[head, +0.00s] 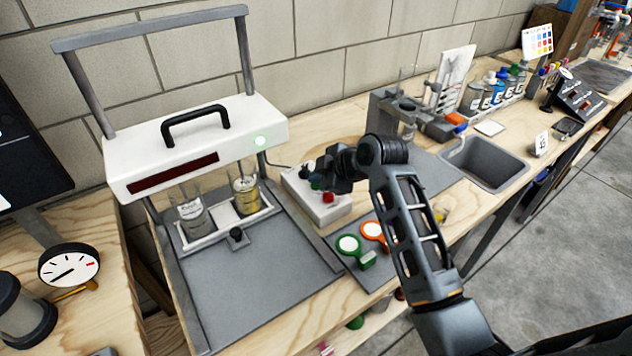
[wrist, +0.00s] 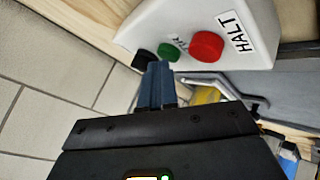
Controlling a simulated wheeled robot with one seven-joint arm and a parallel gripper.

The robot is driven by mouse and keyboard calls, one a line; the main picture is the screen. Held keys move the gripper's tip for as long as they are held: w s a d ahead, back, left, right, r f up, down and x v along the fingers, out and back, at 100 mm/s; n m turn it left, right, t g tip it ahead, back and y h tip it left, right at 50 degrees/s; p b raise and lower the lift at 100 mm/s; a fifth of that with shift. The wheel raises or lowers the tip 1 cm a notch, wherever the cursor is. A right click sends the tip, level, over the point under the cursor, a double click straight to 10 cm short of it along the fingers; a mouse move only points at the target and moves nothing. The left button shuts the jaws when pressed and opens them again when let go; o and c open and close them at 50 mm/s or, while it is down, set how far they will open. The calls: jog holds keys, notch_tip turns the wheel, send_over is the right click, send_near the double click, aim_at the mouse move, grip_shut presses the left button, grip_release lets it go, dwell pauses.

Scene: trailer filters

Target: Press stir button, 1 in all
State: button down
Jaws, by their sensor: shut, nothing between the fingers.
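A white control box (head: 312,207) stands on the bench right of the jar machine; it also fills the top of the wrist view (wrist: 150,22). In the wrist view it carries a black button (wrist: 141,58), a green button (wrist: 168,51) and a red button (wrist: 207,46) beside a HALT label (wrist: 237,33). A small label by the green button is hard to read. My gripper (wrist: 160,68) is shut and empty, its tips close to the green and black buttons. I cannot tell whether they touch. In the head view my gripper (head: 330,178) hangs over the box.
A sink (head: 485,160) and bottles are at right.

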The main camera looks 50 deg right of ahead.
jog(key=shift+r+p, duration=0.7)
jog(key=shift+r, duration=0.15)
notch_tip(320, 180, up, 5)
jog(key=p, duration=0.4)
jog(key=shift+s+f, duration=0.1)
dwell(0.6)
